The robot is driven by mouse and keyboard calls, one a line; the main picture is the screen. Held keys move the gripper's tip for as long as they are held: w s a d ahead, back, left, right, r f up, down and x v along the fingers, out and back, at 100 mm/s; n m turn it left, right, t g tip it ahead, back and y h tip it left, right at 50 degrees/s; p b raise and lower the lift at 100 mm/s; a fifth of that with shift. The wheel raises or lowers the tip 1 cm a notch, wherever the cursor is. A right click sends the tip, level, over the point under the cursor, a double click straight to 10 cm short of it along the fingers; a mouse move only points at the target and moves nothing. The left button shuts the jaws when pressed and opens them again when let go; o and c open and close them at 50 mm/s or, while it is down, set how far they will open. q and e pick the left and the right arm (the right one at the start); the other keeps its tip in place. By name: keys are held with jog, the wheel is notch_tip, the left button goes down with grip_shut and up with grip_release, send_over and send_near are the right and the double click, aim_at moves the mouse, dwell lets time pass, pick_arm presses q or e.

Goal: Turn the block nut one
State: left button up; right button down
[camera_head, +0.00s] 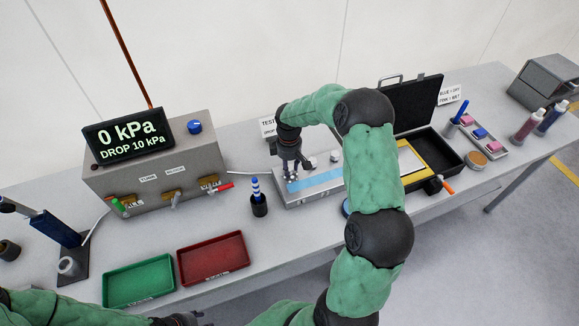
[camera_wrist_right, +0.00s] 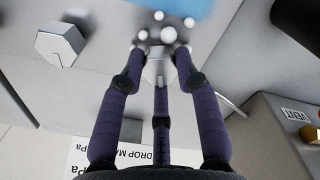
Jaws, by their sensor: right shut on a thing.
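The test block (camera_head: 315,187) is a grey metal block with a light blue strip, at the middle of the bench. My right gripper (camera_head: 289,172) points down at its left part. In the right wrist view the three dark fingers of my right gripper (camera_wrist_right: 160,78) close around a grey hexagonal nut (camera_wrist_right: 157,68), which they partly hide. A second hexagonal nut (camera_wrist_right: 60,45) stands apart on the block, outside the fingers. Several small white balls (camera_wrist_right: 168,34) lie beside the gripped nut.
A grey box (camera_head: 150,175) with small levers and a display (camera_head: 128,138) reading "0 kPa, DROP 10 kPa" stands to the left. Green (camera_head: 138,281) and red (camera_head: 213,258) trays lie in front. A dark open case (camera_head: 440,155) is to the right.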

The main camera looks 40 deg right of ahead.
jog(key=shift+a+f+m, duration=0.1)
jog(key=shift+m, duration=0.75)
jog(key=shift+a+f+m, duration=0.1)
jog(key=shift+m, duration=0.75)
jog(key=shift+r+b, duration=0.1)
jog(key=shift+b, duration=0.2)
jog(key=shift+w, duration=0.1)
jog(key=c, duration=1.1)
grip_release()
jog(key=shift+c, duration=0.2)
jog(key=shift+o, duration=1.2)
jog(key=shift+w, duration=0.15)
jog(key=shift+r, duration=0.1)
jog(key=shift+d+r, duration=0.1)
jog(key=shift+d, duration=0.05)
notch_tip(320, 180, up, 12)
